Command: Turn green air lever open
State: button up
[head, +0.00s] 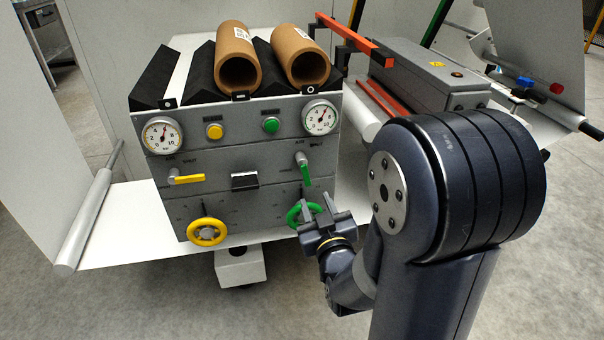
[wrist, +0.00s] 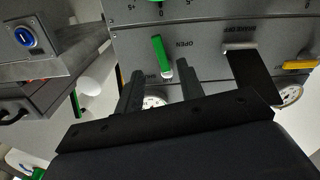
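The green air lever (head: 305,170) is on the right half of the grey panel, its handle hanging down and tilted slightly right from its pivot. It also shows in the wrist view (wrist: 160,55), with the word OPEN beside it to the right. My gripper (head: 322,205) is below the lever, in front of the green handwheel (head: 294,214), which it partly hides. In the wrist view my gripper (wrist: 160,80) has its two fingers apart with nothing between them. The lever's pivot end appears between and just beyond the fingertips; contact is not visible.
A yellow lever (head: 188,179) and yellow handwheel (head: 206,232) are at left. A black block (head: 244,180) juts out between the levers. Gauges (head: 320,118) and buttons (head: 270,125) are above. Brown tubes (head: 301,57) lie on top. A grey box with orange bars (head: 428,75) stands right.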

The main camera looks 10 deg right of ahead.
aim_at(307, 180)
jog(key=w+b, duration=0.1)
jog(key=w, duration=0.8)
jog(key=shift+w, duration=0.4)
jog(key=shift+c, duration=0.3)
grip_shut()
